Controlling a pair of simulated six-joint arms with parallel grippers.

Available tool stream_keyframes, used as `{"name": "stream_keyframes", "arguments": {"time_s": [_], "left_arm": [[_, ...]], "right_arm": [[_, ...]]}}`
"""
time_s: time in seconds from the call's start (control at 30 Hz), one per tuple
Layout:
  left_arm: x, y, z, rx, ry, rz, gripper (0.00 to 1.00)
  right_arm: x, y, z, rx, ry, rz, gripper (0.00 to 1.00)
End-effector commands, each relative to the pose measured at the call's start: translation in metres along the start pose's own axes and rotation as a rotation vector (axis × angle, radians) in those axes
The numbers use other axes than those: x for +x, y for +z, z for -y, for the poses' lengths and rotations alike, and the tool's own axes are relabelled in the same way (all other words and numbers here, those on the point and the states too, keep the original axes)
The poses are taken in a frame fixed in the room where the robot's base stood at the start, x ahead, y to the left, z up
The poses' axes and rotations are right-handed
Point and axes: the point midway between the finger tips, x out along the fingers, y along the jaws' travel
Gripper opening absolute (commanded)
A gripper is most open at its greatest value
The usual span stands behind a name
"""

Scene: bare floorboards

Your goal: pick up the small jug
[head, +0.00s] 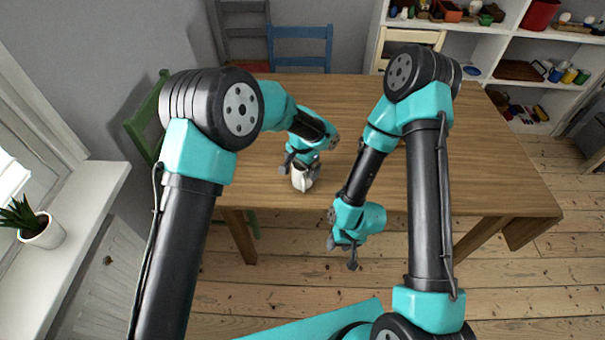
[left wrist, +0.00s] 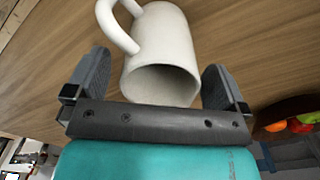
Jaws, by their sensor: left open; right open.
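The small white jug (head: 302,178) stands on the wooden table (head: 440,170) near its front edge in the head view. In the left wrist view the jug (left wrist: 163,55) shows its open mouth and its handle at the upper left. My left gripper (head: 301,165) is at the jug. Its two dark fingers (left wrist: 158,88) are open, one on each side of the jug's rim, with gaps that show between the fingers and the jug. My right gripper (head: 344,246) hangs in front of the table edge, open and empty, away from the jug.
Shelves (head: 490,42) with several items stand at the back right.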

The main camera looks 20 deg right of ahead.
Motion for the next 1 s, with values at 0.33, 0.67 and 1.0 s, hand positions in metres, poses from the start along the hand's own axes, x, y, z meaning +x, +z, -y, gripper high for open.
{"name": "stream_keyframes", "arguments": {"time_s": [0.33, 0.67, 1.0], "left_arm": [[0.0108, 0.0000, 0.0002, 0.000, 0.000, -0.001, 1.00], [0.0105, -0.0001, 0.0002, 0.000, 0.000, -0.001, 0.93], [0.0105, -0.0001, 0.0002, 0.000, 0.000, -0.001, 0.61]], "right_arm": [[0.0000, 0.0000, 0.0000, 0.000, 0.000, 0.000, 0.43], [0.0000, 0.0000, 0.0000, 0.000, 0.000, 0.000, 0.43], [0.0000, 0.0000, 0.0000, 0.000, 0.000, 0.000, 0.43]]}}
